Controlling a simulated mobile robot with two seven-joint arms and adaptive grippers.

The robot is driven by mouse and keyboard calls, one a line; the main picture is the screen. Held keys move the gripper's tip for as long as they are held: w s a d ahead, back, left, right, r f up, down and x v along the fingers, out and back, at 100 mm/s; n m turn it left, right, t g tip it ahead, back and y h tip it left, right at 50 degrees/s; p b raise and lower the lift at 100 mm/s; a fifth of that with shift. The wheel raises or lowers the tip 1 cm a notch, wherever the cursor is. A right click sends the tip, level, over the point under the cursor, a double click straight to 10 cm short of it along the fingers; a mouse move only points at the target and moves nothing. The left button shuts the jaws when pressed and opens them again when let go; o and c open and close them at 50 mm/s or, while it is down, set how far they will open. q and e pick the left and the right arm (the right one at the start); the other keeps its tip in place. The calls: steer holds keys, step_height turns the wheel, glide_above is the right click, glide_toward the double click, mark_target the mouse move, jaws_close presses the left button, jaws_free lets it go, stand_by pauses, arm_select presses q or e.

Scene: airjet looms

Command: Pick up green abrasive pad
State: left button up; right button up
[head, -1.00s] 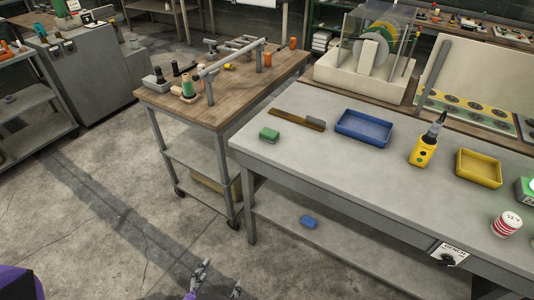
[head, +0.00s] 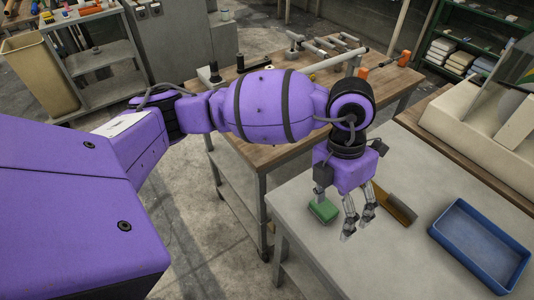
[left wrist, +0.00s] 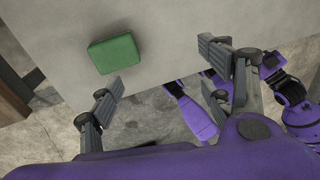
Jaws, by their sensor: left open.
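The green abrasive pad (head: 324,210) lies flat on the grey bench top near its left corner. It also shows whole in the left wrist view (left wrist: 115,53), upper left of the fingers. My left gripper (head: 358,228) is open and empty, pointing down over the bench just right of the pad in the head view. In the left wrist view its fingers (left wrist: 160,75) are spread wide, and the pad is beyond the left finger, not between them. My right gripper is not seen in the head view.
A brush with a wooden handle (head: 398,207) lies right of my gripper, and a blue tray (head: 437,232) is farther right. The wooden-topped table (head: 270,140) stands behind my left arm. The bench top (head: 340,270) in front is clear.

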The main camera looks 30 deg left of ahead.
mark_target(325, 206)
arm_select(q)
steer(key=shift+t+y, duration=0.6)
steer(key=shift+y, duration=0.3)
steer(key=w+a, duration=0.1)
steer(key=w+a+r, duration=0.1)
steer(key=w+a, duration=0.1)
steer(key=w, duration=0.1)
steer(key=shift+a+r, duration=0.3)
steer(key=shift+w+a+f, duration=0.15)
steer(key=shift+w+f, duration=0.1)
steer(key=f, duration=0.6)
steer(key=shift+s+d+f, duration=0.15)
steer(key=shift+s+d, duration=0.15)
steer(key=shift+s, duration=0.1)
steer(key=shift+f, duration=0.2)
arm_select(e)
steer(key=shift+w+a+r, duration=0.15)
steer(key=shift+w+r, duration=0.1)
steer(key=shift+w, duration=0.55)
arm_select(q)
steer(key=shift+c, duration=0.5)
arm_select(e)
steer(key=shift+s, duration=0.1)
arm_select(q)
steer(key=c, duration=1.1)
steer(key=shift+c, duration=0.2)
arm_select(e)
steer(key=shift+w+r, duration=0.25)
